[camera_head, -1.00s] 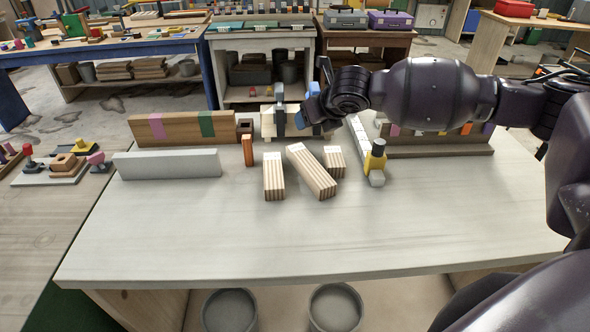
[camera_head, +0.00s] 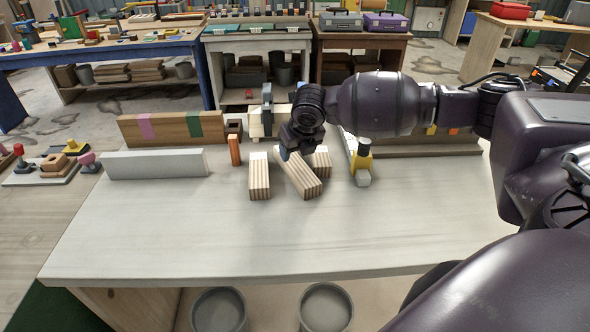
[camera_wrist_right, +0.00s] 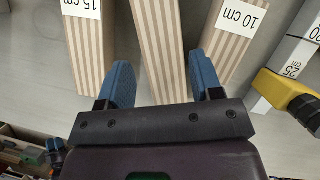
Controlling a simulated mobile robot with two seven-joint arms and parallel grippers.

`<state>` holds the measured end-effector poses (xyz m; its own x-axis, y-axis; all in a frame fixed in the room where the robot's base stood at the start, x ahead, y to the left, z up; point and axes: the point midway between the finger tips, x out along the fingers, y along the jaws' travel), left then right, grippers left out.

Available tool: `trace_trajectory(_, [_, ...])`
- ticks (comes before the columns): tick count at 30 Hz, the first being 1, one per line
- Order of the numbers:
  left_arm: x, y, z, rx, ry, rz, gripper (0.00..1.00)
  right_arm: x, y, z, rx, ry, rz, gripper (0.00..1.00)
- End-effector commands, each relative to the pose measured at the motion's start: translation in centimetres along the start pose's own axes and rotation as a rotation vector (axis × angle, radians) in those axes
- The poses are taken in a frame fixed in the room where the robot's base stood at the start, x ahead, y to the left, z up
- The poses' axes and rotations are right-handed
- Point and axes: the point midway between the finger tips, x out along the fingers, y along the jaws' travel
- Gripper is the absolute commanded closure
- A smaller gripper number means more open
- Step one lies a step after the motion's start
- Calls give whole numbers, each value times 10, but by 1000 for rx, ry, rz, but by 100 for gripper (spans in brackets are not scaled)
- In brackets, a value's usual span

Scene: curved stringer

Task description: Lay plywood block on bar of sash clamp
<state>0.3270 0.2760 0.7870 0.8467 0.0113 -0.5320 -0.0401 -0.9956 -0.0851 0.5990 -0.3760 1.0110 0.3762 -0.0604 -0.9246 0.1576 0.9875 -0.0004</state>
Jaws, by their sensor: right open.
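Three striped plywood blocks lie on the workbench: a left one (camera_head: 259,180), a longer slanted middle one (camera_head: 303,180) and a short right one (camera_head: 321,162). In the right wrist view the left block (camera_wrist_right: 90,50) reads 15 cm and the right block (camera_wrist_right: 228,45) reads 10 cm; no label shows on the middle block (camera_wrist_right: 162,45). My right gripper (camera_head: 291,150) is above the middle block. Its blue fingers (camera_wrist_right: 163,85) are open, one to each side of that block. The sash clamp (camera_head: 362,160), with a yellow jaw and pale marked bar (camera_wrist_right: 298,55), lies to the right. My left gripper is out of view.
A small orange-brown block (camera_head: 235,150) stands left of the plywood. A grey-white bar (camera_head: 155,164) and a long wooden board (camera_head: 170,128) stand at the left. The front of the workbench (camera_head: 230,235) is clear.

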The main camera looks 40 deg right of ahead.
Motion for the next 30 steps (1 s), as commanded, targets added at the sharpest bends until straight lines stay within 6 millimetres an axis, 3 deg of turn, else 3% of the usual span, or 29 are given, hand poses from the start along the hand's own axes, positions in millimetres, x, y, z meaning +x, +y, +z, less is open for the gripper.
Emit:
trace_trajectory(15, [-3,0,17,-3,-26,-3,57,52,-1,1,-1,1,1,40])
trace_trajectory(23, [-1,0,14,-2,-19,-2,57,54,-1,2,-2,-1,1,40])
trace_trajectory(24, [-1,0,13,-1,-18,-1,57,54,-1,2,-2,-1,1,42])
trace_trajectory(30, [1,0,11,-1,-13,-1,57,54,-1,2,-1,-1,1,73])
